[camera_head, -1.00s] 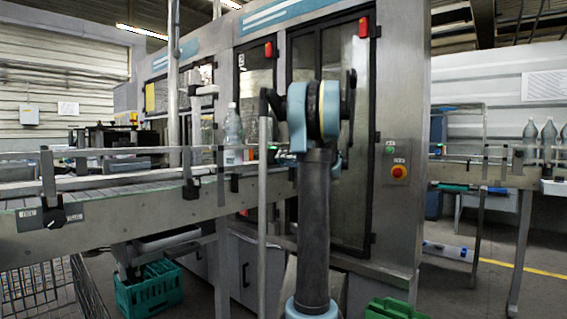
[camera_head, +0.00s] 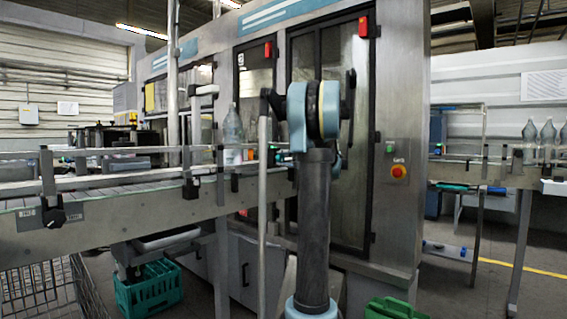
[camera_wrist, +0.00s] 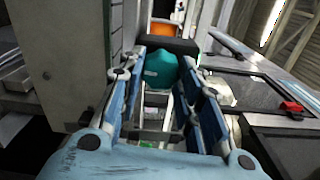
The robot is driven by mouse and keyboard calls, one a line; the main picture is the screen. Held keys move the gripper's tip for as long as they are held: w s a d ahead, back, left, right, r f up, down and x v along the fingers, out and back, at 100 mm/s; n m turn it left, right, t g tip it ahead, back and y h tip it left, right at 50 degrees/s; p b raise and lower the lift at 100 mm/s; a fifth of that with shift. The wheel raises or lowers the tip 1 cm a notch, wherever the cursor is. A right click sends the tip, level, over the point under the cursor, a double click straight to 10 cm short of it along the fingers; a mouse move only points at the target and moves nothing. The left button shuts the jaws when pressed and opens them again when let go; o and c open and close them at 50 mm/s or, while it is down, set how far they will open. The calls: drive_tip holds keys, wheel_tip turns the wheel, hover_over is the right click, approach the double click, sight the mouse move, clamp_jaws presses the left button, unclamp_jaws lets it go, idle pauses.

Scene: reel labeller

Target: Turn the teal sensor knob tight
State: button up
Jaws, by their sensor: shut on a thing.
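The teal sensor knob (camera_wrist: 161,69) shows in the wrist view, between the far ends of my gripper's two blue fingers. My gripper (camera_wrist: 164,74) is shut on it, one finger on each side. A black block (camera_wrist: 168,44) lies just behind the knob, with an orange part (camera_wrist: 163,30) beyond it. In the head view my own arm stands in front of the machine and hides most of the gripper and the knob. How far the knob is turned cannot be told.
A conveyor (camera_head: 120,205) with guide rails runs in from the left, with a clear bottle (camera_head: 233,127) on it. The machine's framed doors (camera_head: 335,130) stand behind my arm. A red button (camera_head: 398,171) is on the right post. Green crates (camera_head: 150,290) stand on the floor.

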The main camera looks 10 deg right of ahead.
drive_tip(key=m, duration=0.5)
drive_tip(key=shift+f, duration=0.25)
drive_tip(key=shift+s+f+m, duration=0.1)
drive_tip(key=shift+m, duration=2.2)
drive_tip(key=shift+a, duration=0.1)
drive_tip(key=o, duration=1)
drive_tip(key=shift+o, duration=0.2)
drive_tip(key=v, duration=1.2)
